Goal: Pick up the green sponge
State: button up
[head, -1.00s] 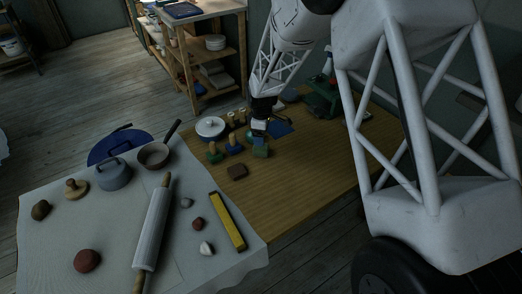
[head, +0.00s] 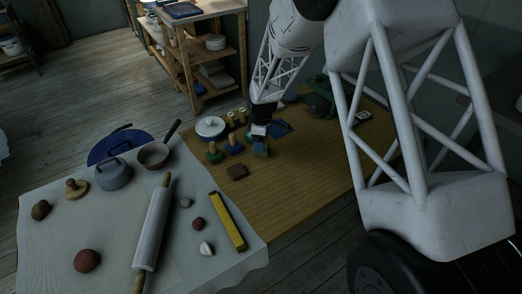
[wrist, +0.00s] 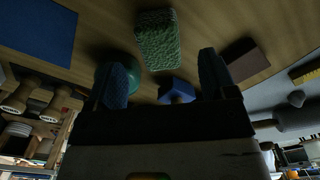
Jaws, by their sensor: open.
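The green sponge (head: 261,152) lies on the wooden table in the head view, just below my gripper (head: 259,138). In the wrist view the sponge (wrist: 158,40) is a rough green block at the top middle. My gripper (wrist: 160,72) is open there, with one dark blue finger on each side and nothing between them. The sponge lies beyond the fingertips, roughly centred between them. In the head view the gripper partly covers the sponge's far side, and I cannot tell whether they touch.
A brown block (head: 237,171) lies left of the sponge. Blue-based (head: 235,148) and green-based (head: 214,154) wooden-handled stamps stand further left. A blue sheet (head: 281,128) lies behind. A white-covered table (head: 110,215) with a rolling pin (head: 153,228) is at left.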

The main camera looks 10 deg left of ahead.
jog(key=shift+f, duration=2.6)
jog(key=c, duration=1.1)
jog(key=shift+o, duration=0.2)
jog(key=shift+r, duration=0.2)
jog(key=shift+r, duration=0.85)
jog(key=shift+s+d+r, duration=0.1)
jog(key=shift+s+r, duration=0.2)
jog(key=shift+r, duration=0.5)
jog(key=s+d, duration=0.2)
jog(key=s, duration=0.2)
jog(key=s+d+r, duration=0.1)
jog(key=s+d, duration=0.1)
jog(key=s, duration=0.3)
jog(key=s+d, duration=0.2)
jog(key=s, duration=0.3)
jog(key=shift+d+r, duration=0.2)
jog(key=shift+d, duration=0.05)
